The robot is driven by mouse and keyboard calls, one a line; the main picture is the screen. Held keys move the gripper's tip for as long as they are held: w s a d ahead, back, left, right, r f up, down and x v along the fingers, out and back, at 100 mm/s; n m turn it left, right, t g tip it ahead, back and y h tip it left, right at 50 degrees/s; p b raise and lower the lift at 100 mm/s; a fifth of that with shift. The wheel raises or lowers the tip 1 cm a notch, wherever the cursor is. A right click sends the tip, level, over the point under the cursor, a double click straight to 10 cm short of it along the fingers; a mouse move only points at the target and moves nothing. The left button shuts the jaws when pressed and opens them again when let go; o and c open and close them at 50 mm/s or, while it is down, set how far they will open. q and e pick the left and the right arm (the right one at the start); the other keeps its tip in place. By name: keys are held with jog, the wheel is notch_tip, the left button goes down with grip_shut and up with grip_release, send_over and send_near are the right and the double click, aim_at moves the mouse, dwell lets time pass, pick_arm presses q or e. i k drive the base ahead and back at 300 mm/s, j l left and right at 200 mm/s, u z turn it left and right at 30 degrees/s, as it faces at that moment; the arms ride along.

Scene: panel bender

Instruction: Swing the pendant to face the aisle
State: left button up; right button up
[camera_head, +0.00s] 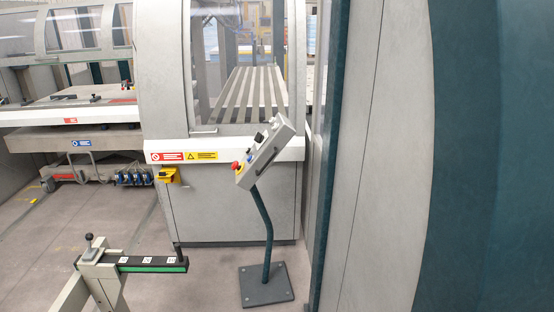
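The pendant (265,153) is a tilted light-grey control box on top of a bent dark post (266,225). The post stands on a square dark base plate (266,284) bolted to the floor. Buttons show on the box's left edge, among them a red one, a yellow patch and several dark knobs. A dark handle runs along its right-hand face. The box leans with its upper end to the right, in front of the grey machine. Neither of my grippers shows in the head view, and nothing touches the pendant.
The grey panel bender (225,205) stands close behind the pendant. A tall grey and teal panel (385,150) fills the right side. A stand with a dark, green-edged bar (150,264) is at the lower left. Floor (205,285) shows clear between stand and pendant base.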

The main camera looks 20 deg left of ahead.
aim_at(279, 130)
jog(key=i+j+z, duration=0.1)
jog(key=i+j, duration=0.25)
jog(key=i+j+u, duration=0.1)
jog(key=j, duration=0.25)
jog(key=i+j+u, duration=0.1)
jog(key=i+j, duration=0.25)
jog(key=i+j+u, duration=0.1)
jog(key=j, duration=0.25)
jog(key=i+j+u, duration=0.1)
jog(key=j, duration=0.25)
jog(key=i+j+u, duration=0.1)
jog(key=j+u, duration=0.15)
jog(key=j, duration=0.2)
